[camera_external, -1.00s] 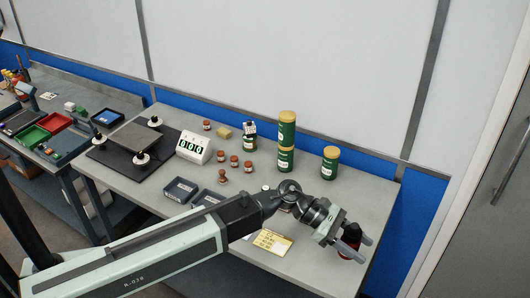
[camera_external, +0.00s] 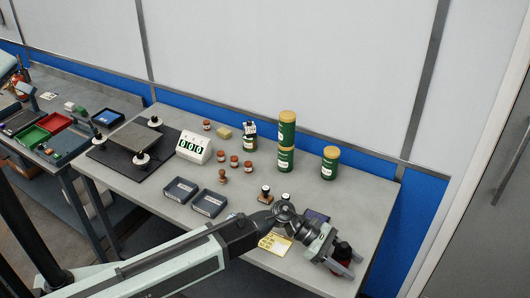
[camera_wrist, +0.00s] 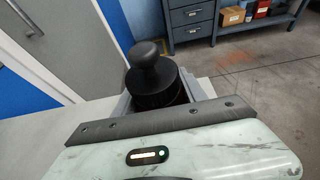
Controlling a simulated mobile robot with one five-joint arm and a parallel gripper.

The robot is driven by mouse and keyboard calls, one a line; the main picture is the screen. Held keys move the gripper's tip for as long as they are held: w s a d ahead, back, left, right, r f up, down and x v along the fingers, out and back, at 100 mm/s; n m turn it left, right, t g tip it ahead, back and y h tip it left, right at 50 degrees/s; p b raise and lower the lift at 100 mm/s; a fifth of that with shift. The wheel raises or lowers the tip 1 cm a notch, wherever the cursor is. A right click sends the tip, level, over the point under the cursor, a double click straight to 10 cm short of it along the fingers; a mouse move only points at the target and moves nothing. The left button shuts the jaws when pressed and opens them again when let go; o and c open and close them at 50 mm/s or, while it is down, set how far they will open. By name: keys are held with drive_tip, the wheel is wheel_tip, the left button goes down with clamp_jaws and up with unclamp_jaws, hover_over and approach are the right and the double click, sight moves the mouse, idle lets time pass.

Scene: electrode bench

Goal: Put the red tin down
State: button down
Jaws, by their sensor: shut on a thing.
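The red tin (camera_external: 342,251) is dark red with a black lid and a round black knob. My gripper (camera_external: 343,262) is shut on it near the right front part of the bench (camera_external: 368,212). In the wrist view the tin's black lid and knob (camera_wrist: 148,75) stand up between the fingers of my gripper (camera_wrist: 155,100), and the tin's lower body is mostly hidden. I cannot tell whether its bottom touches the bench top.
Green canisters with yellow lids (camera_external: 330,163) stand behind. Two dark trays (camera_external: 209,203) lie further left. The bench's right side behind my gripper is clear.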

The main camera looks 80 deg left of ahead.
drive_tip(key=shift+f, duration=0.5)
drive_tip(key=c, duration=0.6)
unclamp_jaws()
drive_tip(key=shift+c, duration=0.2)
drive_tip(key=shift+r+p, duration=0.3)
drive_tip(key=shift+p, duration=0.05)
drive_tip(key=p+v, duration=0.4)
drive_tip(key=v, duration=0.6)
drive_tip(key=shift+s+a+r, duration=0.15)
drive_tip(key=shift+s+a, duration=0.05)
drive_tip(key=shift+s, duration=0.05)
drive_tip(key=shift+s+a+r, duration=0.1)
drive_tip(key=shift+s+a, duration=0.3)
drive_tip(key=shift+a, duration=0.05)
